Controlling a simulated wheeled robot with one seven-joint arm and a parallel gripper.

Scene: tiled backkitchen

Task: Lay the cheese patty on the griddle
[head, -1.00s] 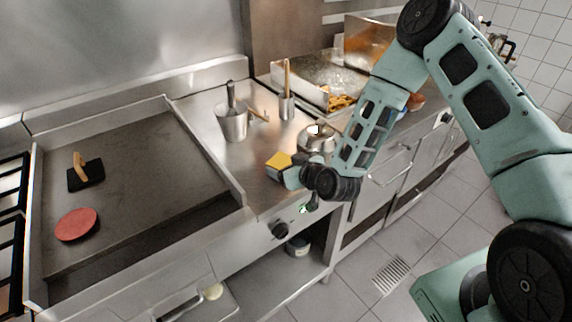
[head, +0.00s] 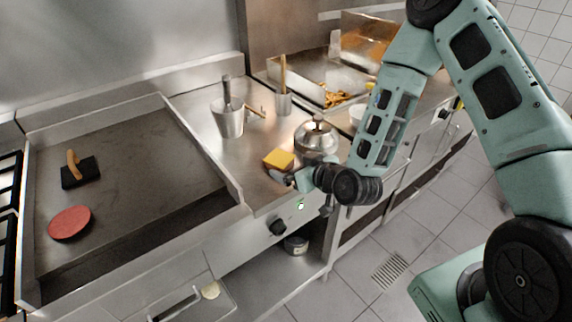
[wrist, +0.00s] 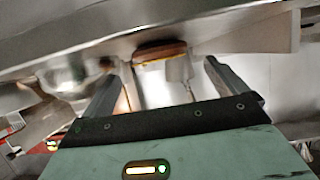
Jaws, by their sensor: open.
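The cheese patty (head: 278,159) shows a yellow top in the head view, near the front edge of the steel counter right of the griddle. In the upside-down wrist view, the cheese patty (wrist: 160,51) is a brown disc with a thin yellow edge, against the counter surface. My gripper (head: 289,179) is open just right of and in front of it. In the wrist view, the patty lies ahead of and between the spread fingers of my gripper (wrist: 166,68), not clamped. The griddle (head: 135,185) is at the left, with a raised rim.
A red patty (head: 69,223) and a black press (head: 80,172) with a wooden handle lie on the griddle. A metal pot (head: 228,122), a utensil holder (head: 283,102) and a kettle (head: 316,137) stand behind the cheese patty. The griddle's right half is clear.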

